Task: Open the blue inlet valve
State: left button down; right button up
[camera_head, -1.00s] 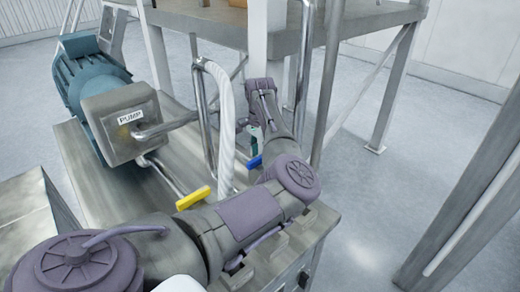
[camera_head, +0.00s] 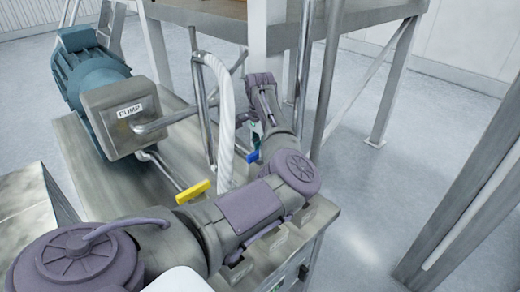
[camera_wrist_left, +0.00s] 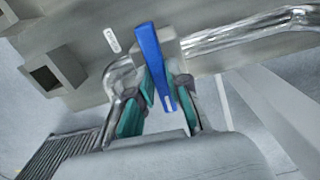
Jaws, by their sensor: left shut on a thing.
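The blue inlet valve handle (camera_head: 253,156) shows in the head view beside the white hose, partly hidden by my left arm. In the left wrist view the blue handle (camera_wrist_left: 149,55) is a long flat lever lying between the teal-padded fingers. My left gripper (camera_wrist_left: 160,95) is shut on this lever. In the head view the same gripper (camera_head: 255,138) is small and partly covered by its own wrist. My right gripper is not in view.
A yellow valve handle (camera_head: 193,191) sits left of the blue one. The pump (camera_head: 123,118) stands behind it, with steel pipes and a white hose (camera_head: 226,115) close by. Frame legs stand at the right, with open floor (camera_head: 350,190) between.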

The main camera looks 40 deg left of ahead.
pick_arm(q)
jog(key=m+b, duration=0.7)
jog(key=b, duration=0.3)
jog(key=shift+f+m, duration=0.15)
jog(key=shift+m, duration=0.25)
jog(key=shift+m+b, duration=0.5)
jog(key=shift+b, duration=0.05)
jog(key=m+b, duration=0.3)
jog(key=m, duration=0.1)
jog(key=m+b, duration=0.1)
jog(key=m, duration=0.1)
jog(key=m+b, duration=0.1)
jog(key=m, duration=0.1)
jog(key=shift+r+m, duration=0.3)
jog(key=shift+r, duration=0.05)
jog(key=shift+a+m, duration=0.1)
jog(key=shift+m, duration=0.2)
jog(key=c, duration=1.2)
grip_release()
jog(key=shift+c, duration=0.2)
jog(key=shift+o, duration=0.6)
jog(key=shift+f, duration=0.1)
